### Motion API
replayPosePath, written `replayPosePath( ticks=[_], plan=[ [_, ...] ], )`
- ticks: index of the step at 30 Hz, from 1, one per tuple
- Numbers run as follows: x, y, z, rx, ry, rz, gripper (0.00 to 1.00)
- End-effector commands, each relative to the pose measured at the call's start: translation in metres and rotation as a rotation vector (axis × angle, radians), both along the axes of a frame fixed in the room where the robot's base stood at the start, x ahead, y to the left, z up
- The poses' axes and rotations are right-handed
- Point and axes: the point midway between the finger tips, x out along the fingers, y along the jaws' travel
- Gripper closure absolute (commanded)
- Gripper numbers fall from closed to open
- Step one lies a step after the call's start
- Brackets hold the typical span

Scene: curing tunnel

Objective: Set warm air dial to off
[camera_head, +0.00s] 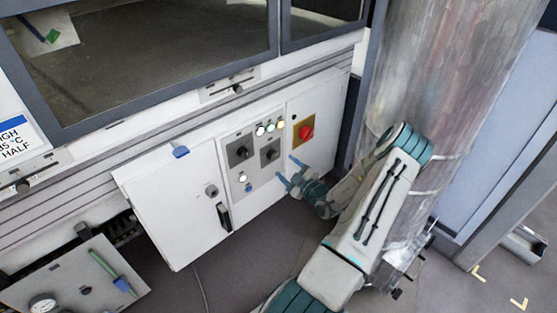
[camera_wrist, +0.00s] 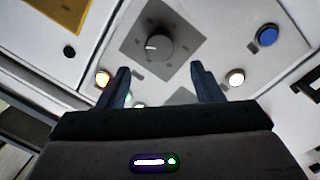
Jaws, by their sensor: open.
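Two dark dials on grey plates are on the white control panel (camera_head: 222,145), a left dial (camera_head: 241,151) and a right dial (camera_head: 270,154). Their labels are too small to read, so I cannot tell which is the warm air dial. My gripper (camera_head: 287,169) is open and empty, just below and right of the right dial, fingers toward the panel. In the wrist view one round dial (camera_wrist: 160,45) with a short white mark pointing left lies just beyond the gap between my fingertips (camera_wrist: 160,70). My fingers look apart from it. Part of another grey plate is hidden behind my gripper.
Several lit lamps (camera_head: 270,127) sit above the dials. A red knob (camera_head: 306,132) on a yellow plate is to the right. A white button (camera_head: 242,177) and a blue button (camera_head: 249,188) are lower left. A cabinet door (camera_head: 165,200) stands left; a metal column (camera_head: 425,60) stands right.

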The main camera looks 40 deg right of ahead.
Motion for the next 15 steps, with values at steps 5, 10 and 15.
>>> replayPosePath(
  ticks=[5, 10, 15],
  plan=[
    [0.036, 0.000, -0.001, -0.001, -0.001, 0.002, 0.40],
    [0.057, 0.000, -0.001, -0.002, -0.001, 0.002, 0.40],
    [0.065, -0.001, 0.000, 0.000, 0.000, 0.000, 0.40]
  ],
)
